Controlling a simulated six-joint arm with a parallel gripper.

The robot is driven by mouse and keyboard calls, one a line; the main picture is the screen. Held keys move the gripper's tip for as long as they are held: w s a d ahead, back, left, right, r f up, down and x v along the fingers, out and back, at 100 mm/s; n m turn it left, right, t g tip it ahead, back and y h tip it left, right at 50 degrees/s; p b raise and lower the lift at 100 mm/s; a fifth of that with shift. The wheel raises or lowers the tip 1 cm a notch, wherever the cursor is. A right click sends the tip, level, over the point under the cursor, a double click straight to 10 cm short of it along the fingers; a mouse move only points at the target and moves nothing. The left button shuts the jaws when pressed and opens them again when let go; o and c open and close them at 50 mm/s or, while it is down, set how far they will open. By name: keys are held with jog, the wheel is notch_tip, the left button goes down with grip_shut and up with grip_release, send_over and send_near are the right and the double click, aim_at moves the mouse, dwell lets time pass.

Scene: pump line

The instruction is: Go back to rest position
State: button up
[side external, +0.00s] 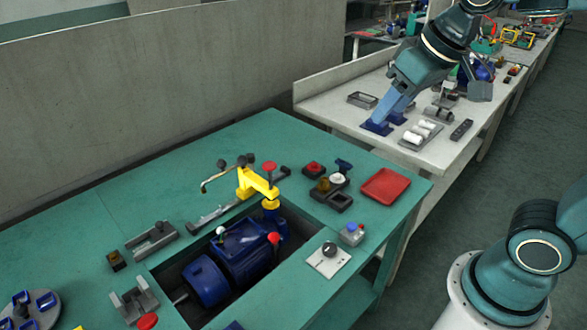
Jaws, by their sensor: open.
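My gripper (387,121) shows at the upper right, with blue fingers pointing down and to the left. Its jaws are open and I see nothing between them. In the picture it overlaps the pale bench (335,98) behind the green table, and it appears to be in the air, though its height is hard to judge. The blue pump (240,250) lies in a dark recess of the green table (130,195), well to the left of and below my gripper in the picture. A yellow clamp (257,184) stands at the recess's back edge.
On the green table are a red tray (386,186), a dark holder (331,190) with small parts, a white panel with a black knob (328,259), grey brackets (152,240) and a round fixture (28,309). A grey wall (170,90) stands behind.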

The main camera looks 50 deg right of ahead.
jog(key=s+f, duration=0.3)
jog(key=s, duration=0.6)
jog(key=shift+s+d+f+n, duration=0.15)
jog(key=shift+d+n, duration=0.1)
jog(key=shift+n, duration=0.15)
